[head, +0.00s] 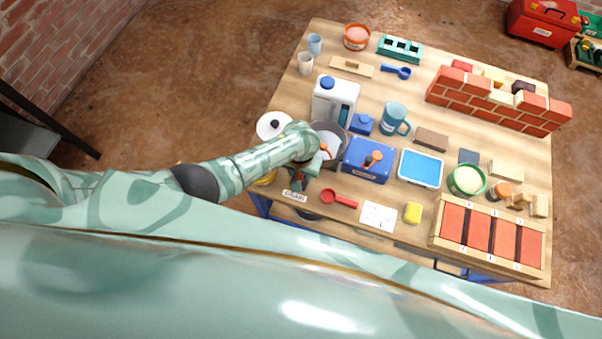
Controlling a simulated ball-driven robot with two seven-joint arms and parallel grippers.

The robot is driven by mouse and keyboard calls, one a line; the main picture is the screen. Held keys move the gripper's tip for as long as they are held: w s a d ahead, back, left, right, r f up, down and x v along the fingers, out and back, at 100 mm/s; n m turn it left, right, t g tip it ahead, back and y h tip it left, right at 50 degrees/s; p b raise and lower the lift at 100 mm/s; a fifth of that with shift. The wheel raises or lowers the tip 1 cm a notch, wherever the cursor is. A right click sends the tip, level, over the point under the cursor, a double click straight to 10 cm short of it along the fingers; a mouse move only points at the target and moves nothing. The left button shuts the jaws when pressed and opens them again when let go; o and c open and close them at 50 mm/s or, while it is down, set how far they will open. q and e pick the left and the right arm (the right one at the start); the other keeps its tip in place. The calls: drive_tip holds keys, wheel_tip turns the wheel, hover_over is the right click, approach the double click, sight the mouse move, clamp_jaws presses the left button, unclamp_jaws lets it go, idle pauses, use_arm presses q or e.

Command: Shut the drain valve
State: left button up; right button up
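My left arm reaches in from the left, and its gripper (312,168) is at the front left of the table, beside a grey round tank (328,134). The fingers are small and partly covered by the wrist, so I cannot tell whether they are open or shut or touching anything. A small orange part (323,148) shows by the wrist; I cannot tell if it is the valve handle. A blue box (367,174) right of the gripper has an orange-tipped dark lever (373,159) on top. A small lettered label (294,196) lies at the front edge. My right gripper is out of view.
The wooden table (285,92) is crowded. A brick wall (500,108) stands at the back right; a brick crate (490,238) is front right.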

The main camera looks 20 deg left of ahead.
use_arm(q)
drive_tip(key=shift+f, duration=0.1)
drive_tip(key=shift+c, duration=0.4)
clamp_jaws()
drive_tip(key=shift+m, duration=0.4)
drive_tip(key=m+p, duration=0.1)
drive_tip(key=m, duration=0.1)
drive_tip(key=shift+s+m, duration=0.1)
drive_tip(key=shift+m, duration=0.3)
drive_tip(key=m, duration=0.4)
drive_tip(key=shift+p, duration=0.35)
drive_tip(key=m, duration=0.5)
drive_tip(key=shift+f+m, duration=0.1)
drive_tip(key=shift+m, duration=0.3)
drive_tip(key=m, duration=0.4)
drive_tip(key=shift+m, duration=0.4)
